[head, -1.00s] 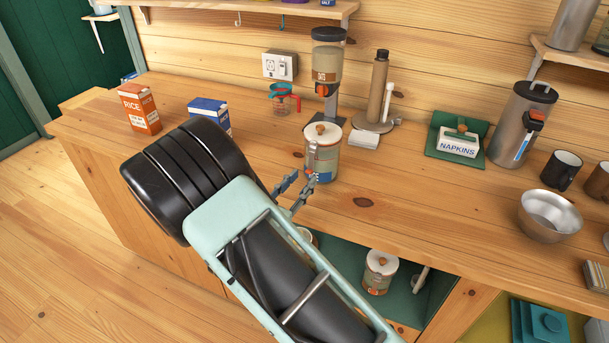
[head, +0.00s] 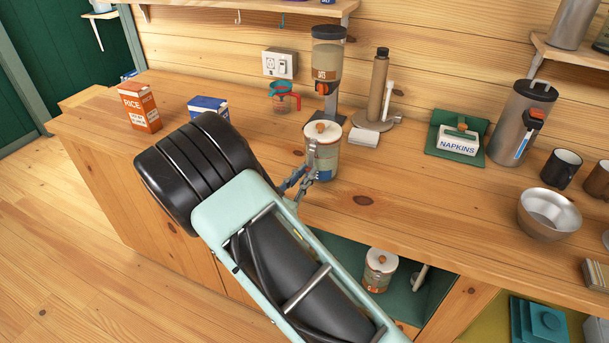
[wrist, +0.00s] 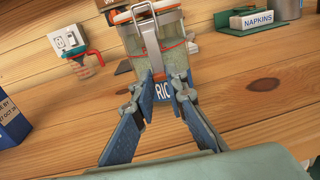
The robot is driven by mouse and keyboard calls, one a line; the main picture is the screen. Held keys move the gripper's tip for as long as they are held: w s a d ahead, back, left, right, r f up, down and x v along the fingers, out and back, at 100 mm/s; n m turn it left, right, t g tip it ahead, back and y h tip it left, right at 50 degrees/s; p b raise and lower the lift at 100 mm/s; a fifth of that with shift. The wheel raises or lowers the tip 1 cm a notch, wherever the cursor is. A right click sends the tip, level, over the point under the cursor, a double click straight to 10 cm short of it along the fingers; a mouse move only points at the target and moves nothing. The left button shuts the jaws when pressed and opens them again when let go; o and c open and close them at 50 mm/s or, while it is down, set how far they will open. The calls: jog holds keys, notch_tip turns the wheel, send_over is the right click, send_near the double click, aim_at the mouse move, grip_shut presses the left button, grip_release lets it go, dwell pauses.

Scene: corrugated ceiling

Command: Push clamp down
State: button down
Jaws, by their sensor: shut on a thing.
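A glass canister (head: 327,160) with a pale lid (head: 322,131) and an orange-brown knob stands upright on the wooden counter. Its metal clamp (head: 312,154) hangs on the side facing my arm; in the wrist view the clamp (wrist: 155,19) runs from the rim down the front. My gripper (head: 302,178) reaches the canister's lower front. In the wrist view my gripper (wrist: 158,79) has its fingertips close together at the clamp's lower end, shut on it, just above a blue label reading "RIC". The fingers partly hide the label.
A rice box (head: 139,107) and a blue box (head: 208,107) stand to the left. A dispenser (head: 327,62), paper-towel holder (head: 377,85) and napkin holder (head: 457,140) stand behind and right. Another canister (head: 379,270) sits on the open shelf below.

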jog(key=shift+f, duration=0.15)
jog(key=shift+w+d+f+t+b, duration=0.15)
jog(key=shift+f+t+b, duration=0.15)
jog(key=shift+b, duration=0.7)
jog(key=shift+w+t+h+b, duration=0.15)
jog(key=shift+t+h+b, duration=0.15)
jog(key=shift+b, duration=0.3)
jog(key=shift+r, duration=0.25)
jog(key=c, duration=1.9)
grip_release()
jog(key=shift+c, duration=0.2)
jog(key=v, duration=1.2)
